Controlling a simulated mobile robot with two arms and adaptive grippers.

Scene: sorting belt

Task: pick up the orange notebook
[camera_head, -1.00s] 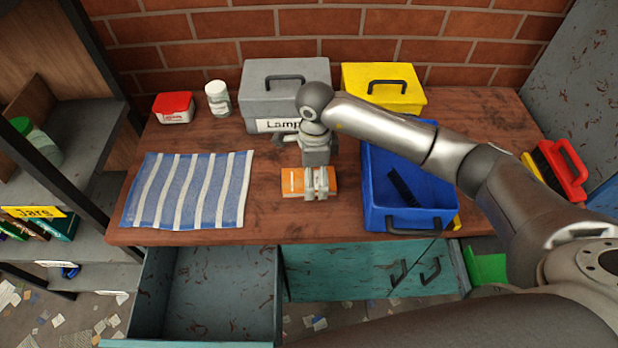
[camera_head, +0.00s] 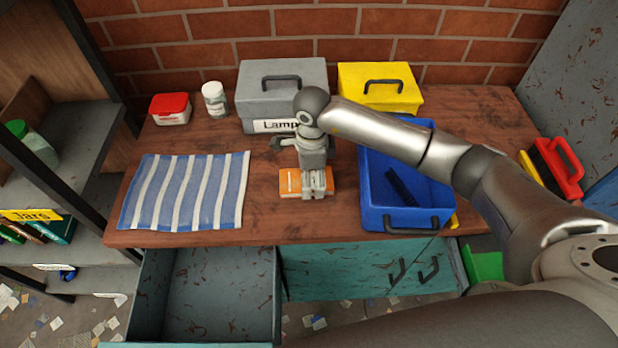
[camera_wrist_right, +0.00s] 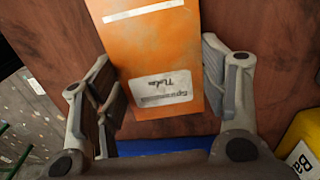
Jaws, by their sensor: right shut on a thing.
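The orange notebook (camera_head: 290,184) lies at the front middle of the wooden bench, between the striped cloth and the blue bin. In the right wrist view the notebook (camera_wrist_right: 158,50) shows its orange cover with a white label and runs between the two fingers. My right gripper (camera_head: 317,186) reaches down over the notebook's right part and hides some of it. The notebook looks to be at bench level; I cannot tell any lift. My left gripper is not in view.
A blue bin (camera_head: 372,207) with a dark item stands right of the gripper. A grey toolbox (camera_head: 285,92) and yellow box (camera_head: 378,90) stand behind. A striped cloth (camera_head: 185,192) lies left. An open drawer (camera_head: 208,295) juts out below the front edge.

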